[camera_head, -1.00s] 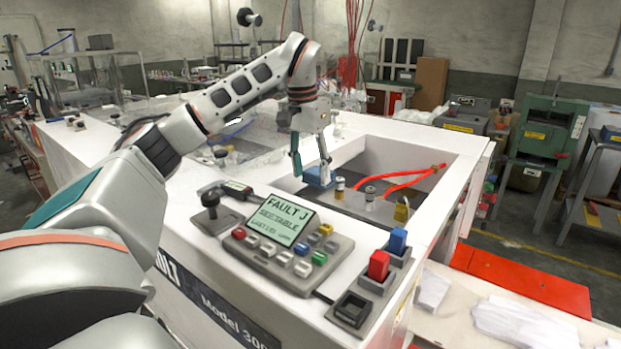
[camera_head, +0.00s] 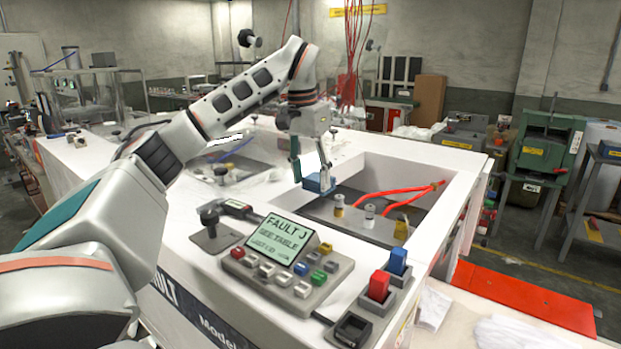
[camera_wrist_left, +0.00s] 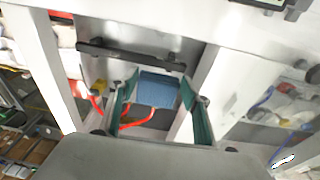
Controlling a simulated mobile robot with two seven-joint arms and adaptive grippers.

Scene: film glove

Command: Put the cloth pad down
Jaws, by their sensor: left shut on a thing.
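The cloth pad is a small blue block (camera_head: 319,183) at the near left corner of the recess in the white machine top. My left gripper (camera_head: 312,172) points down and is shut on the pad, with green-lined fingers. In the left wrist view the pad (camera_wrist_left: 157,90) shows between the two green fingers of the left gripper (camera_wrist_left: 160,100). I cannot tell whether the pad touches the surface below. My right gripper is not in view.
The recess holds small cylinders (camera_head: 369,215) and red hoses (camera_head: 400,196). A control panel (camera_head: 285,262) with a "FAULT J" display and red and blue switches (camera_head: 378,285) stands nearer. The white top (camera_head: 262,190) left of the pad is mostly clear.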

